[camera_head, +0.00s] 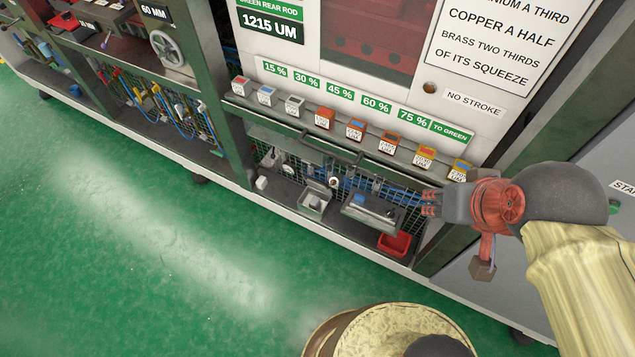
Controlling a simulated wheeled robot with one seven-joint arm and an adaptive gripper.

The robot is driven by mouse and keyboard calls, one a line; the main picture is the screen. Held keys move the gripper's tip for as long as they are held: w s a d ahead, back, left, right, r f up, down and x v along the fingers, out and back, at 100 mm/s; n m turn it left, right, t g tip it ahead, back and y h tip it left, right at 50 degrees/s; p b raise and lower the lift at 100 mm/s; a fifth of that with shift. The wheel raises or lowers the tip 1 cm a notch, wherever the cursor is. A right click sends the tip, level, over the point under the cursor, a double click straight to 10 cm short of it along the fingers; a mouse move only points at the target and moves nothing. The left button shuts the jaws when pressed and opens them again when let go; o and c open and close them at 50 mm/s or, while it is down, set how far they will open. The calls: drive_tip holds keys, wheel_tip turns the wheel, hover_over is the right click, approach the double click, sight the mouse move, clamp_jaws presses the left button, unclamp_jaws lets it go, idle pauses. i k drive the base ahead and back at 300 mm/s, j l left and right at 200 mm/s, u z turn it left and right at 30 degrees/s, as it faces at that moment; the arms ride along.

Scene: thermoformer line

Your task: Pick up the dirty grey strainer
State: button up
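My gripper (430,203) extends in from the right, in front of the lower bay of the machine. Its small reddish fingertips point left, and the gap between them is too small to judge. I see nothing clearly held. A small open grey box-like piece (313,201) sits on the lower shelf, well left of my gripper; it may be the dirty grey strainer, but its mesh and dirt cannot be made out. A larger grey metal box (368,213) stands on the same shelf between that piece and my gripper.
A red tray (395,244) lies at the shelf's right end, below my gripper. Blue hoses (350,184) run behind the boxes. A ledge with several labelled blocks (325,118) overhangs the bay. Green uprights (222,110) bound it. The green floor (130,250) is clear at left.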

sight(314, 204)
drive_tip(key=j, duration=0.85)
drive_tip(key=k+j+z, duration=0.1)
drive_tip(key=j, duration=0.7)
drive_tip(key=k+j, duration=0.1)
drive_tip(key=j, duration=0.75)
drive_tip(key=j+z, duration=0.1)
drive_tip(key=j, duration=0.75)
drive_tip(key=k, duration=0.05)
